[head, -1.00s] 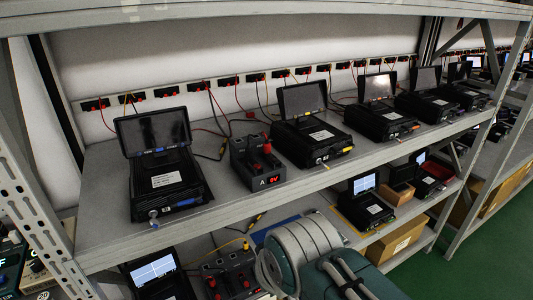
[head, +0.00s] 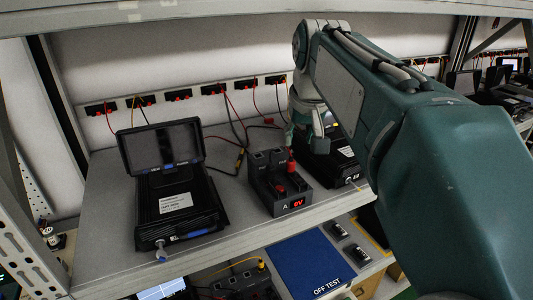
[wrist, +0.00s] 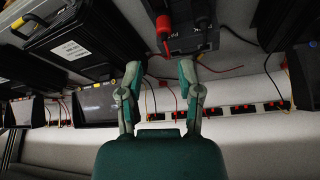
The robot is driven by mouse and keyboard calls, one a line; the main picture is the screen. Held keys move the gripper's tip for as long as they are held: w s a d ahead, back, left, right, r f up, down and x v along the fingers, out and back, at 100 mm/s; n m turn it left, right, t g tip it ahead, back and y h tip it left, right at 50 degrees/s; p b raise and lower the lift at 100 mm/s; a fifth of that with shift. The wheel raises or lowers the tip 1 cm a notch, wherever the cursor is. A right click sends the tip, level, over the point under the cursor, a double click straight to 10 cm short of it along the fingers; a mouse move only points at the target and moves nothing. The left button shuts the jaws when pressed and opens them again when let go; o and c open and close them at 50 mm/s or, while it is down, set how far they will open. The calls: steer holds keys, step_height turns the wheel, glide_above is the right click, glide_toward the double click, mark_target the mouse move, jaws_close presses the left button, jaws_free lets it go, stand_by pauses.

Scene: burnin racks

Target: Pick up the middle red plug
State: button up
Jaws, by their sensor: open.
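I cannot tell for certain which is the middle one. My gripper (head: 291,140) is just behind and above the box, partly hidden by my own arm. In the wrist view my gripper (wrist: 160,68) is open and empty. There a red plug (wrist: 163,28) on the power box (wrist: 190,42) lies beyond the fingertips, apart from them.
A black case with a raised lid (head: 175,205) stands left of the box, with free shelf between. Another black device (head: 328,165) is close on the right, partly behind my arm. Loose red and black cables cross the shelf behind. A row of wall sockets (head: 213,90) runs along the back.

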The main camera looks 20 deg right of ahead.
mark_target(291, 162)
steer(key=x, duration=0.4)
steer(key=shift+w+a+f, duration=0.1)
steer(key=shift+a+f, duration=0.05)
steer(key=shift+a, duration=0.15)
steer(key=shift+w+d+f, duration=0.15)
steer(key=shift+w+f, duration=0.1)
steer(key=shift+f, duration=0.35)
steer(key=x, duration=0.5)
jaws_close()
